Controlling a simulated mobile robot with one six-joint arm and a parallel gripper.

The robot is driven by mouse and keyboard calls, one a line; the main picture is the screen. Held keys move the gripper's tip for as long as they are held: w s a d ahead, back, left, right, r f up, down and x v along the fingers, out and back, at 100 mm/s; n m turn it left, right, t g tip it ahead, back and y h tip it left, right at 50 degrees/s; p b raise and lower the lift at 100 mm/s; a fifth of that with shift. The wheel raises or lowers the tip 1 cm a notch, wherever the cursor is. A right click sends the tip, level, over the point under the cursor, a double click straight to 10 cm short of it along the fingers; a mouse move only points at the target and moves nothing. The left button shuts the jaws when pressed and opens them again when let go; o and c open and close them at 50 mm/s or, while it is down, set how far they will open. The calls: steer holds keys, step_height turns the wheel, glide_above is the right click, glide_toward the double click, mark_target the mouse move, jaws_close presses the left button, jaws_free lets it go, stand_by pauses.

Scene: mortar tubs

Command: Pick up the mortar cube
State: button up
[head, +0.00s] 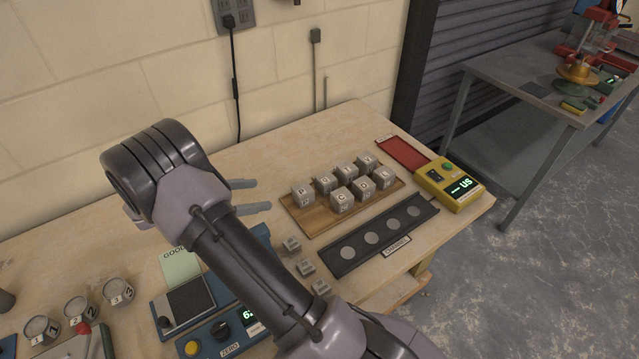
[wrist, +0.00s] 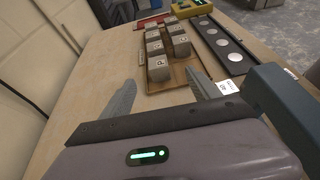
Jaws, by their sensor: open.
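Several grey mortar cubes with letters on top stand in two rows on a wooden board (head: 310,230) in the head view. The nearest cube of the back row (head: 303,194) is at the board's left end. A lettered cube also shows nearest in the wrist view (wrist: 158,68). My gripper (head: 262,196) is open and empty, left of the board, with its fingers pointing toward the cubes. In the wrist view my gripper (wrist: 165,92) has its two fingers spread, with the cubes beyond them. I cannot tell which cube the task means.
A dark tray with round pale discs (head: 346,253) lies in front of the board. A yellow meter (head: 450,184) and a red mat (head: 403,153) are at the right. Small grey blocks (head: 306,268) and a blue scale (head: 215,328) are nearer. Numbered tubs (head: 76,309) stand at left.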

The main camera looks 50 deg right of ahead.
steer(key=b, duration=0.4)
glide_toward(301, 190)
steer(key=x, duration=0.5)
steer(key=shift+s+d+r, duration=0.1)
steer(key=shift+s+r, duration=0.05)
steer(key=shift+s, duration=0.3)
steer(key=b+x, duration=0.2)
steer(key=x, duration=0.1)
steer(key=w+b+x, duration=0.1)
steer(key=x, duration=0.1)
steer(key=shift+s+f, duration=0.1)
steer(key=shift+f, duration=0.35)
steer(key=shift+s+d, duration=0.1)
steer(key=shift+d, duration=0.2)
steer(key=shift+a+r, duration=0.15)
steer(key=shift+r, duration=0.05)
steer(key=shift+c, duration=0.9)
jaws_close()
